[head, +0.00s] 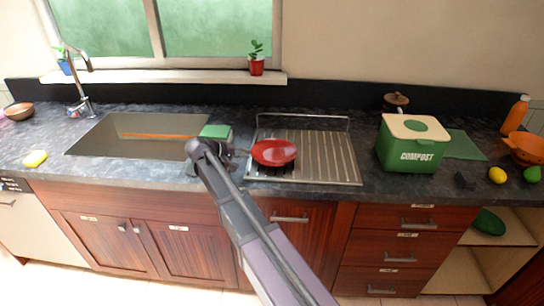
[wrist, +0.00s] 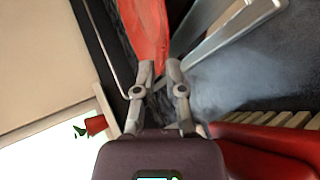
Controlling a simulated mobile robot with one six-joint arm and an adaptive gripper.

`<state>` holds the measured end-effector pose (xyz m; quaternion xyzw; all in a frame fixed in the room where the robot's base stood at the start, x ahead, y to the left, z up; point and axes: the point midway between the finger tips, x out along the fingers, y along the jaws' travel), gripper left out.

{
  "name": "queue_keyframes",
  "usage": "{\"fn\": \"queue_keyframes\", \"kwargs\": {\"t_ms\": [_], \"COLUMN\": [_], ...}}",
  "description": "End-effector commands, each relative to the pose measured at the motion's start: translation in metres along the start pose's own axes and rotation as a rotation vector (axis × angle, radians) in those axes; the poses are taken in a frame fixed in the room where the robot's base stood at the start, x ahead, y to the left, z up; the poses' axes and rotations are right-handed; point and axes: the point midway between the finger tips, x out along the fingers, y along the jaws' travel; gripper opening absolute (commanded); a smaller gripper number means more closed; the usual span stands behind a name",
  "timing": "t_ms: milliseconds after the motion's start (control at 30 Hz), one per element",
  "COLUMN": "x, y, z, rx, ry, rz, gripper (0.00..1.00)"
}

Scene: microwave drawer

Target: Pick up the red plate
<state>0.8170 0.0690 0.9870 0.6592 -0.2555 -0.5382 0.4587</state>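The red plate (head: 274,152) is at the left side of the metal drainboard in the head view, tilted, and looks slightly raised. Whether it touches the board cannot be told. It fills the top middle of the wrist view (wrist: 146,30). My gripper (wrist: 160,70) has its fingers drawn close together with the plate's rim between the tips, and looks shut on it. In the head view my gripper is at the plate's left side, partly hidden by my arm.
The sink (head: 130,135) lies to the left and the ribbed drainboard (head: 325,160) to the right. A green compost bin (head: 408,150) stands farther right. A green-topped object (head: 216,131) sits behind my wrist. A red pot with a plant (head: 257,66) stands on the windowsill.

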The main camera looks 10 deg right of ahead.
Motion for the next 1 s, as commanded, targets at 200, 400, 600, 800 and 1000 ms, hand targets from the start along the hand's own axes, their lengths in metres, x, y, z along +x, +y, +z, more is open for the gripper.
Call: {"fn": "queue_keyframes", "kwargs": {"t_ms": [200, 400, 600, 800, 1000], "x": [0.001, 0.014, 0.037, 0.051, 0.052], "y": [0.0, -0.003, -0.004, -0.003, -0.002], "z": [0.0, 0.0, 0.0, 0.0, 0.0], "rx": [0.0, 0.001, 0.001, 0.0, 0.0], "ry": [0.0, 0.0, -0.001, 0.0, 0.0], "rz": [0.0, 0.0, 0.0, 0.0, 0.0], "gripper": [0.14, 0.14, 0.14, 0.14, 0.14]}}
